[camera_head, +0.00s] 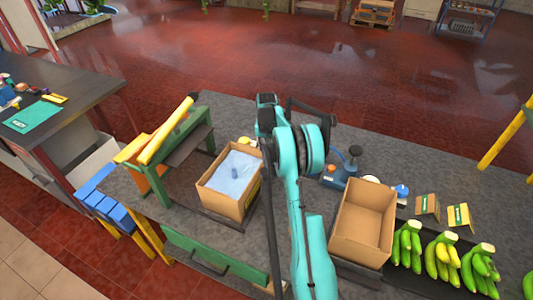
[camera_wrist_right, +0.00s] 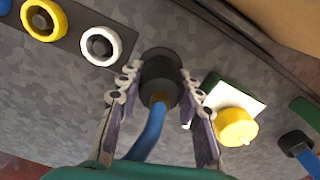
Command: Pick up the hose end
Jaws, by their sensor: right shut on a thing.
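The hose end (camera_wrist_right: 160,72) is a dark cylinder with a brass-coloured collar and a blue hose (camera_wrist_right: 148,135) running back toward my wrist. In the right wrist view it sits between the fingers of my right gripper (camera_wrist_right: 156,88), which are shut on it. Whether it touches the grey table top cannot be told. In the head view my teal right arm (camera_head: 313,240) reaches over the table and hides the gripper and hose end. My left gripper is not in view.
A yellow ring (camera_wrist_right: 43,20), a white ring (camera_wrist_right: 100,46) and a yellow knob (camera_wrist_right: 236,127) lie near the gripper. An open box with blue lining (camera_head: 246,207) stands left of my arm, an empty cardboard box (camera_head: 347,248) right. Green bananas (camera_head: 408,246) lie at the right.

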